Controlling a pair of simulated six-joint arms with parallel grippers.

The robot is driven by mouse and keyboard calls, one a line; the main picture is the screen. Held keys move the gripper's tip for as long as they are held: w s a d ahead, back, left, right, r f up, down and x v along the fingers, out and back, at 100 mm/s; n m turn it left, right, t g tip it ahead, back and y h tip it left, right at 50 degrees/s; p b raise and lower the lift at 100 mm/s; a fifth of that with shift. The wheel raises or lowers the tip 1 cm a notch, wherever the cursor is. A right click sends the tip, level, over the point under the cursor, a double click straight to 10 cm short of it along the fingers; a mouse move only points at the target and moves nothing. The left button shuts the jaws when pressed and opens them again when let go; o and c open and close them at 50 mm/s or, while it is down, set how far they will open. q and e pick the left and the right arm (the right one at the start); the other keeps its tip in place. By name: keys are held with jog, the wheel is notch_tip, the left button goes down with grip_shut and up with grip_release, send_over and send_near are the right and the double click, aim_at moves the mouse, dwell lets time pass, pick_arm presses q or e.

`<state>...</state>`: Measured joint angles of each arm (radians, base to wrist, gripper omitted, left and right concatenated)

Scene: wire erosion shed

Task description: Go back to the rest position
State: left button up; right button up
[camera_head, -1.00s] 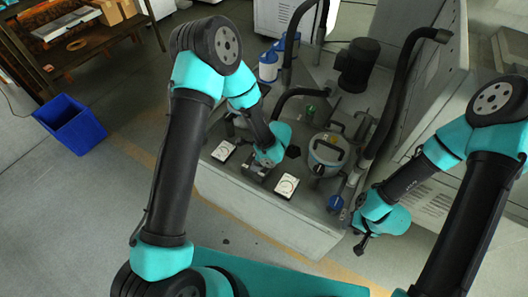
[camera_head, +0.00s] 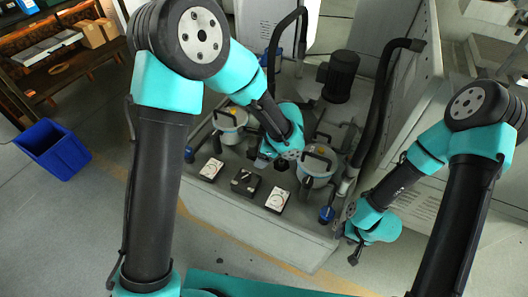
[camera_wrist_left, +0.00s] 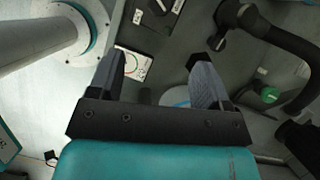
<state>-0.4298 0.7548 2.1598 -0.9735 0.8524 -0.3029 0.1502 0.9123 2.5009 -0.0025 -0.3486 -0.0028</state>
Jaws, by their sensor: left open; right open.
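My left gripper (camera_head: 266,160) hangs over the machine top, mostly hidden behind its own teal wrist. In the left wrist view its two grey fingers (camera_wrist_left: 160,78) are apart, with nothing held between them. My right gripper (camera_head: 355,252) is off the right end of the machine, low and empty, with its small dark fingers pointing down. Below and in front of the left gripper, a dark block (camera_head: 245,182) sits between a left white-faced dial (camera_head: 211,169) and a right white-faced dial (camera_head: 277,200).
Two lidded canisters, left (camera_head: 229,122) and right (camera_head: 317,166), stand near the left wrist. Black hoses (camera_head: 386,95) and a dark motor (camera_head: 338,75) rise behind. A blue bin (camera_head: 52,148) is on the floor at left. The floor before the machine is open.

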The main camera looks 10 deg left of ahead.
pick_arm(q)
jog(key=shift+d+r, duration=0.25)
jog(key=shift+r, duration=0.3)
jog(key=shift+f, duration=0.1)
jog(key=s+a+f+n+h, duration=0.4)
jog(key=s+a+f+n, duration=0.2)
jog(key=s+f+n, duration=0.2)
jog(key=s+a+f+n+h, duration=0.4)
jog(key=s+a+f+n, duration=0.3)
jog(key=f+n, duration=0.5)
jog(key=shift+s+a+t, duration=0.25)
jog(key=shift+s+t, duration=0.05)
jog(key=shift+s, duration=0.6)
